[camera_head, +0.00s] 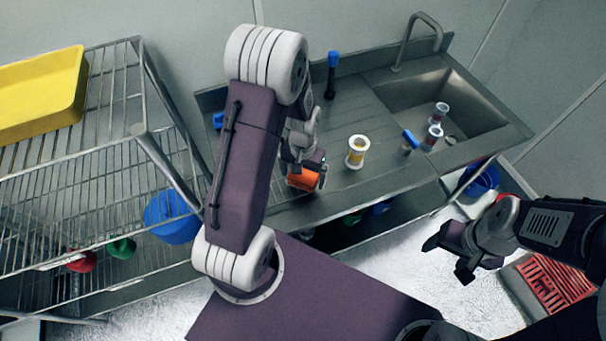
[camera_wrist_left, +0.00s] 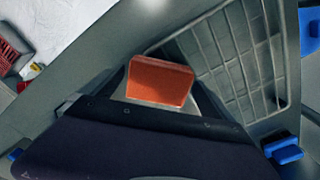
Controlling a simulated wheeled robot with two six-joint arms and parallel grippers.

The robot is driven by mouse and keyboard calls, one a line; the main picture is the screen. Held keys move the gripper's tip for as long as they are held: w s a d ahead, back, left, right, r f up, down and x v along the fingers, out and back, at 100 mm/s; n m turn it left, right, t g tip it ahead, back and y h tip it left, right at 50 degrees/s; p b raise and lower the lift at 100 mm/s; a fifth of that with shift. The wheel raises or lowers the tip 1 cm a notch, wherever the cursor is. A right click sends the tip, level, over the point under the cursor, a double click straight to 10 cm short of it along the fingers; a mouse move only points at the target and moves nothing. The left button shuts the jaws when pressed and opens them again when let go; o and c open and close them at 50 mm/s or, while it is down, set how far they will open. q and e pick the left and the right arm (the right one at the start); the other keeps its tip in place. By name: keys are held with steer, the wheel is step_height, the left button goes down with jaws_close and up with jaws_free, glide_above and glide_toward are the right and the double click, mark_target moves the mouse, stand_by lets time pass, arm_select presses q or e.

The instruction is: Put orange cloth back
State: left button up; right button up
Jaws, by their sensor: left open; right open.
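The orange cloth (camera_head: 303,179) shows as a small orange block at the front edge of the steel sink counter, beside my left gripper (camera_head: 313,165). In the left wrist view, the orange cloth (camera_wrist_left: 160,82) is in the centre, just beyond the dark gripper body. My left gripper is open; whether it touches the cloth is unclear. My left arm hides part of the counter. My right gripper (camera_head: 452,250) is open and empty, in front of the counter at the right.
A wire rack (camera_head: 110,190) with a yellow tray (camera_head: 40,98) stands left.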

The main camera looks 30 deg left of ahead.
mark_target(303, 175)
arm_select(q)
steer(key=shift+r, duration=0.2)
step_height(303, 175, up, 12)
steer(key=s+d+f+t, duration=0.1)
steer(key=s+d, duration=0.3)
steer(key=s, duration=0.4)
steer(key=shift+s+d+f+m+p, duration=0.15)
steer(key=shift+d+f+m+p, duration=0.25)
steer(key=shift+f, duration=0.35)
steer(key=shift+s, duration=0.15)
